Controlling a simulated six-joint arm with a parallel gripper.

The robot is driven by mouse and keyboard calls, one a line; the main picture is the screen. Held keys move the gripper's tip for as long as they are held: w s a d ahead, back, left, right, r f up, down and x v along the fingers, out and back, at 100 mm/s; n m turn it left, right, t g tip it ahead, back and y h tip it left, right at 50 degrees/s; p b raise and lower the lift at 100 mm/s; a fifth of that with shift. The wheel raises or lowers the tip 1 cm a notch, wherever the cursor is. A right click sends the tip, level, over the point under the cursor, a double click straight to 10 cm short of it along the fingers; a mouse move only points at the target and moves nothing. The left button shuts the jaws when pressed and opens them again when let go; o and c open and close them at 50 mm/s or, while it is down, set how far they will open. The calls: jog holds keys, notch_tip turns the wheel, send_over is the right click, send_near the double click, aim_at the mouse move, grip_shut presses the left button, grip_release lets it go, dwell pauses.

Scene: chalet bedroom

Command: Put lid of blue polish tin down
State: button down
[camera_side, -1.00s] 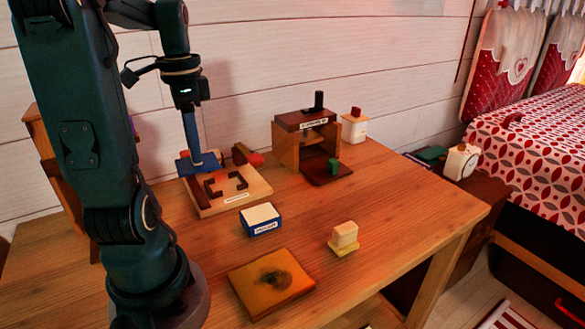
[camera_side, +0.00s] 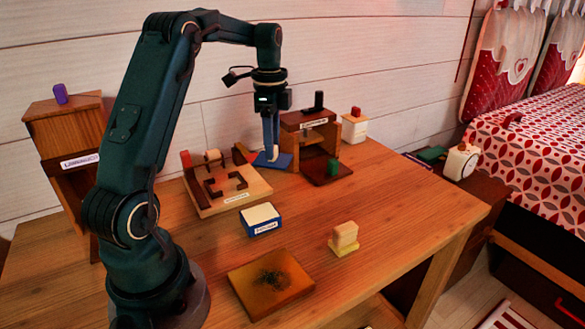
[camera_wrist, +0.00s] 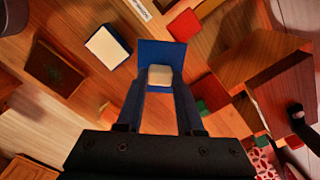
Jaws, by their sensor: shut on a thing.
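The lid is a flat blue plate (camera_side: 262,161) with a pale knob. My gripper (camera_side: 271,153) is shut on this knob, with the lid level below the fingers. The lid is between the jig board and the small wooden cabinet, low over the back of the table; I cannot tell if it touches the wood. In the wrist view the lid (camera_wrist: 158,50) spreads beyond my fingertips (camera_wrist: 160,78). The blue polish tin (camera_side: 260,220), an open box with a cream top face, stands mid-table in front; it also shows in the wrist view (camera_wrist: 107,47).
The jig board (camera_side: 215,207) with dark corner pieces lies left of the lid. A stained wooden pad (camera_side: 270,284) and a yellow-based block (camera_side: 344,238) lie forward. The table's right side is clear.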

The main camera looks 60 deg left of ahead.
jog(key=w+d+f, duration=0.1)
jog(key=w+d, duration=0.1)
jog(key=w+d+f, duration=0.4)
jog(key=shift+w+f, duration=0.25)
jog(key=shift+w, duration=0.1)
jog(key=shift+f, duration=2.05)
jog(key=shift+f, duration=0.1)
jog(key=c, duration=0.5)
grip_release()
jog(key=shift+c, duration=0.2)
